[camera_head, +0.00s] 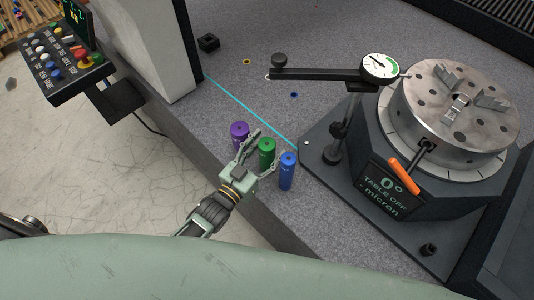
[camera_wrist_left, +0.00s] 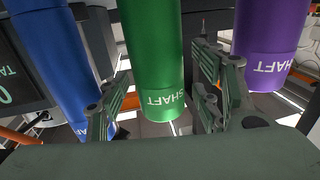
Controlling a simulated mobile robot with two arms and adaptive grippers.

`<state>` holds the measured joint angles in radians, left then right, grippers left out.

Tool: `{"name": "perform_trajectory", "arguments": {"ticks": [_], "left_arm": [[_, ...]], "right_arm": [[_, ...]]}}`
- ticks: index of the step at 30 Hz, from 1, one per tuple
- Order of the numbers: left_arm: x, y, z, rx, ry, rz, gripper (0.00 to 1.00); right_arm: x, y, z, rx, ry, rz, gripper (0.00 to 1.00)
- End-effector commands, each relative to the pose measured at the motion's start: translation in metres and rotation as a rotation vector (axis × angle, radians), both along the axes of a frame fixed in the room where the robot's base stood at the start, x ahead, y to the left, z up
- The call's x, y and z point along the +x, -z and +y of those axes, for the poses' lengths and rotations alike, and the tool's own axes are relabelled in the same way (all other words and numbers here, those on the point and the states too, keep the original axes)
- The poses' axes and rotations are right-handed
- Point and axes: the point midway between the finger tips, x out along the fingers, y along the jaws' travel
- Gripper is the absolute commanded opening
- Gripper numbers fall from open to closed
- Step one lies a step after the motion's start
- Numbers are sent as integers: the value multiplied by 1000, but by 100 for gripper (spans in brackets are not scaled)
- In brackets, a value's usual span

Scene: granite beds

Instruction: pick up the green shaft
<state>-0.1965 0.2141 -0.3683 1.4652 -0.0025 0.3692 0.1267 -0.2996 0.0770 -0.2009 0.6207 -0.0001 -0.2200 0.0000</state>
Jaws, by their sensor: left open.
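The green shaft (camera_head: 267,150) stands upright on the grey surface between a purple shaft (camera_head: 239,131) and a blue shaft (camera_head: 287,170). My left gripper (camera_head: 263,151) is open, with one finger on the purple side and one on the blue side. In the left wrist view the green shaft (camera_wrist_left: 155,60) lies between the open fingers (camera_wrist_left: 157,100), with gaps on both sides. The blue shaft (camera_wrist_left: 52,60) and the purple shaft (camera_wrist_left: 267,45) flank the fingers closely; I cannot tell whether they touch. My right gripper is not in view.
A round metal rotary table (camera_head: 450,108) on a dark base stands at right, with a dial gauge (camera_head: 381,67) on an arm. A button panel (camera_head: 68,62) is at upper left. The grey bed (camera_head: 240,85) behind the shafts is mostly clear.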

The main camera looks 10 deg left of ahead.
Motion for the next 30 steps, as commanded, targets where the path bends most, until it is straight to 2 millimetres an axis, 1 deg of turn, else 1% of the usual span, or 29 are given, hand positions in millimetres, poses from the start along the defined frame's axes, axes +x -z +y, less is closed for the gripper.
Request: {"name": "perform_trajectory", "arguments": {"ticks": [8, 27, 28, 30], "left_arm": [[2, 1, -1, 0, 0, 1, 59], [2, 1, -1, 1, 0, 2, 3], [2, 1, -1, 1, 0, 2, 0], [2, 1, -1, 1, 0, 2, 0]], "right_arm": [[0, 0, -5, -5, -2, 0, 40], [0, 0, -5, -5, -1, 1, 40], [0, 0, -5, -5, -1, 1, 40], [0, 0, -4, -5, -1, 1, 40]]}}
